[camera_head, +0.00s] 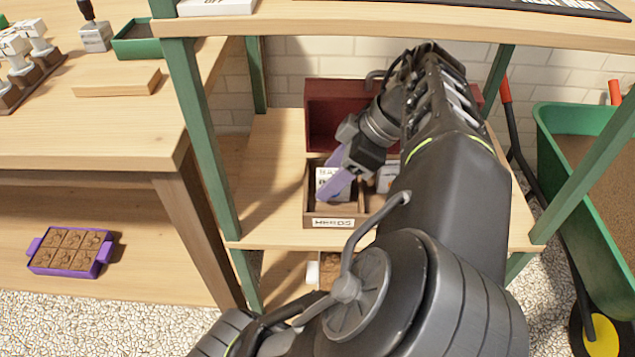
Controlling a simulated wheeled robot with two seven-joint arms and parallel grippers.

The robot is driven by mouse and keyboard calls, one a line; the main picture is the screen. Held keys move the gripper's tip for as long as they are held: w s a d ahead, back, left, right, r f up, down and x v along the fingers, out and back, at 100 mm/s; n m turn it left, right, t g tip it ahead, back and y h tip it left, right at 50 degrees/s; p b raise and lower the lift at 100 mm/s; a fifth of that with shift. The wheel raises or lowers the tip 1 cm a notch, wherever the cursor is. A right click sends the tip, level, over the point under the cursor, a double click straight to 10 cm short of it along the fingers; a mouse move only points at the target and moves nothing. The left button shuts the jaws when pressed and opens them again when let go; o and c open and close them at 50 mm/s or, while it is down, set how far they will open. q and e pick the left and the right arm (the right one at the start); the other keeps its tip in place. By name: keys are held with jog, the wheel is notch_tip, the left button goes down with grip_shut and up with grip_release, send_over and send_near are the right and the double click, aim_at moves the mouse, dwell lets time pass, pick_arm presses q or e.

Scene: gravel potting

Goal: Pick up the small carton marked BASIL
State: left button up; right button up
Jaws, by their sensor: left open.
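A small white carton (322,174) with dark lettering starting "BA" stands in the left part of a wooden box (311,207) labelled HERBS on the middle shelf. My left gripper (334,180) reaches down over this box with its purple fingers open at the carton. The fingers cover part of the carton and the rest of its lettering. I cannot tell whether they touch it. Another light carton (385,178) shows in the right part of the box, partly hidden by my arm. My right gripper is not in view.
A dark red box (322,117) stands behind the HERBS box. Green shelf posts (205,140) and the upper shelf board (400,27) frame the opening. A green wheelbarrow (560,160) is at the right. The shelf left of the box is clear.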

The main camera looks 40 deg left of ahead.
pick_arm(q)
jog(key=shift+c, duration=0.4)
grip_shut()
dwell(0.5)
